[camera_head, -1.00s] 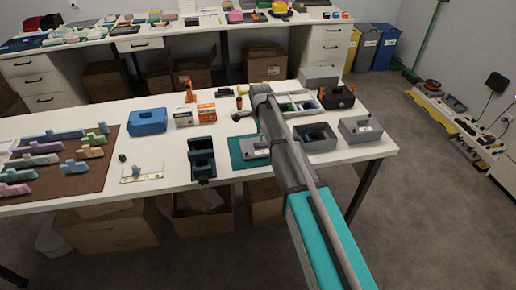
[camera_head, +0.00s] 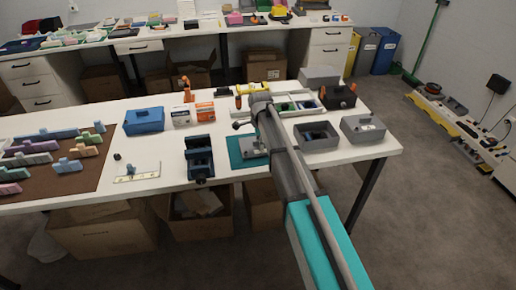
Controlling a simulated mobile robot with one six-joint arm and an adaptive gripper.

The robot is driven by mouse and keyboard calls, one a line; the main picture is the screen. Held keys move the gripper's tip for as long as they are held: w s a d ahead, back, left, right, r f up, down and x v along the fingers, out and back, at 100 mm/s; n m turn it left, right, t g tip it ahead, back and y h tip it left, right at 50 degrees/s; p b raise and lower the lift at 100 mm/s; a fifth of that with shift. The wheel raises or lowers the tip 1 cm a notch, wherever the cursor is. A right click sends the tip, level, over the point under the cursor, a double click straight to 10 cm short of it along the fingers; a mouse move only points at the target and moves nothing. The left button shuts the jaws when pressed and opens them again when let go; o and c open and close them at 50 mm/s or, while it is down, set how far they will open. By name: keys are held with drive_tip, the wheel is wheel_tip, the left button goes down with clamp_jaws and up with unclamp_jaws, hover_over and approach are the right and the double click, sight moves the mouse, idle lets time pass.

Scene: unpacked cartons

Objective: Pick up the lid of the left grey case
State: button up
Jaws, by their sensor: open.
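A grey lid-like piece with a small knob (camera_head: 252,148) lies on the teal mat (camera_head: 236,160), partly hidden by my arm. An open grey case (camera_head: 319,143) stands just right of my arm, its dark inside showing. A second grey case (camera_head: 363,129) with a flat top and a small knob stands to its right. My gripper (camera_head: 240,125) shows only as a small dark part at the left of my wrist, above the back of the teal mat. It is open and apart from the knobbed piece as far as I can see; its fingertips are not clear.
A dark blue vise-like block (camera_head: 199,158) stands left of the mat. A white divided tray (camera_head: 293,105), an orange and black box (camera_head: 338,97) and a yellow item (camera_head: 263,86) lie behind. A blue box (camera_head: 144,121) stands farther left. The table's front edge is close.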

idle(0.4)
clamp_jaws()
